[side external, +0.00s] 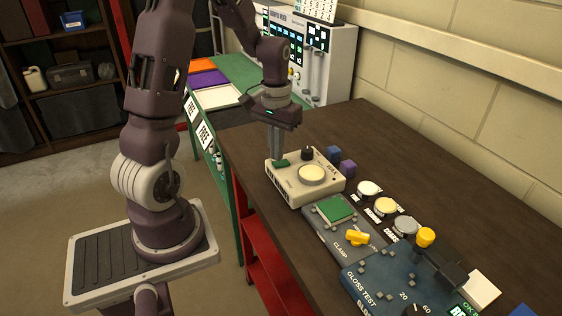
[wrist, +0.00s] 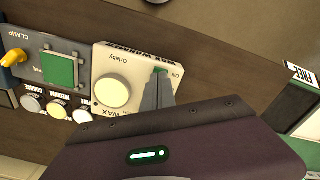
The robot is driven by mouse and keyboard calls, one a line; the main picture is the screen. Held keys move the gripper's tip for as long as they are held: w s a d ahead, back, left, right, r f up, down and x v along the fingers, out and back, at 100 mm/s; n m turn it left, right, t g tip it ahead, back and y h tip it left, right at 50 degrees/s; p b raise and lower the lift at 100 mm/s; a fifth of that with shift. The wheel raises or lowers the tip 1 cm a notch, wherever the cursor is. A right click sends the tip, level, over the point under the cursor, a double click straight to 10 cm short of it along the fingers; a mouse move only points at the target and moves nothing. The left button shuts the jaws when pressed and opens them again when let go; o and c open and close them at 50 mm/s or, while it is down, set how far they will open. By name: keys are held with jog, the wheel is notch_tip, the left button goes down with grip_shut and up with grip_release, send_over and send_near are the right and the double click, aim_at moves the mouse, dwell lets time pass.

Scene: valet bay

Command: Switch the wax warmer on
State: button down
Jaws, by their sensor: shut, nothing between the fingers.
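The wax warmer (side external: 290,188) is a cream box on the dark bench, with a round pale wax disc (side external: 312,174), a black knob (side external: 307,153) and a green switch (side external: 281,163). In the wrist view the wax warmer (wrist: 134,104) shows its name, and the green switch (wrist: 160,70) is beside the word ON. My gripper (side external: 275,160) is shut and empty, pointing down at the switch. In the wrist view my gripper's fingertips (wrist: 159,80) cover part of the switch. I cannot tell whether they touch it.
A clamp panel with a green pad (side external: 336,208) and yellow lever (side external: 357,238) adjoins the warmer. A blue gloss test unit (side external: 378,278) lies nearer the camera. Two small blocks (side external: 348,168) and several round pots (side external: 385,206) stand to the right. The bench behind is clear.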

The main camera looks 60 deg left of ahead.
jog(key=shift+f, duration=0.7)
jog(key=shift+r, duration=3.5)
